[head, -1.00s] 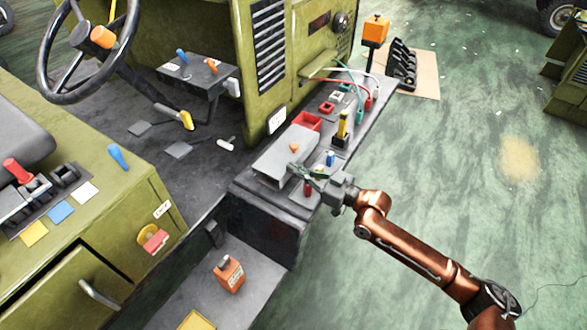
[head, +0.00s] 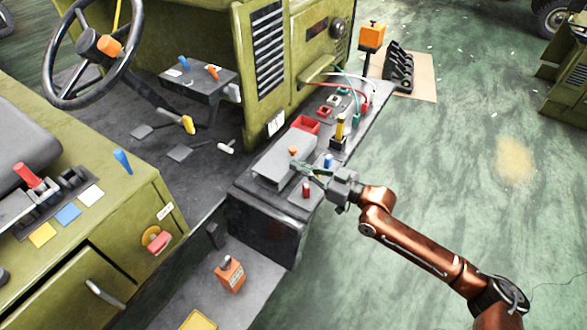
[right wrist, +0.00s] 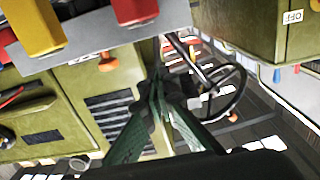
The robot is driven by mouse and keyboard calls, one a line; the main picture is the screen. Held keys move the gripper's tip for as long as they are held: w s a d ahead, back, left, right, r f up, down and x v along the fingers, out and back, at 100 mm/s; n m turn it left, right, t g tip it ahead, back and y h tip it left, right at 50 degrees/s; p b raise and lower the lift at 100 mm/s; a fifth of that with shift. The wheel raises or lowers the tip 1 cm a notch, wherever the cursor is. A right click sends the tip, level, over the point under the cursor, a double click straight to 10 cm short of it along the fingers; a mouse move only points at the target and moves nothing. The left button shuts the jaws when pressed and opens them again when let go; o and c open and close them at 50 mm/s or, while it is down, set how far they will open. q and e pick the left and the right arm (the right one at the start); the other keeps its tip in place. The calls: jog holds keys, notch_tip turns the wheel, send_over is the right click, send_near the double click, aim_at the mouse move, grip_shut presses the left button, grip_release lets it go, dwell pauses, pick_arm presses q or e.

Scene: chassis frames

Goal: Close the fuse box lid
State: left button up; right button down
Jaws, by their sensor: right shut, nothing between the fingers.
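A flat grey plate (head: 276,160) with an orange knob (head: 293,151) lies on the dark side ledge and appears to be the fuse box lid. An open-topped red box (head: 306,124) is at its far end. I cannot tell the lid's hinge or exact angle. My right gripper (head: 299,167) is shut and empty, its fingertips at the plate's right edge, close to the knob; I cannot tell if they touch. In the right wrist view its green fingers (right wrist: 157,88) come together at the tips. My left gripper is not in view.
On the ledge, a blue knob (head: 328,161), a red knob (head: 306,189) and a yellow-handled lever (head: 340,128) stand close to the right gripper. Red and green cables (head: 350,84) run at the far end. Open floor lies to the right.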

jog(key=s+d+f, duration=0.1)
jog(key=s+d+b, duration=0.1)
jog(key=d, duration=0.1)
jog(key=s+d+f, duration=0.1)
jog(key=d, duration=0.1)
jog(key=shift+s+d+f, duration=0.15)
jog(key=shift+s+f, duration=0.2)
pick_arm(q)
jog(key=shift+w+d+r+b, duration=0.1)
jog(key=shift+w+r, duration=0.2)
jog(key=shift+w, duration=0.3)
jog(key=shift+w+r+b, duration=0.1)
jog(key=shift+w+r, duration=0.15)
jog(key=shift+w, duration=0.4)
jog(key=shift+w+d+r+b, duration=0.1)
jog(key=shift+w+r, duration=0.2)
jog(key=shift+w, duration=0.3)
pick_arm(e)
jog(key=shift+s+d, duration=0.4)
jog(key=shift+d, duration=0.1)
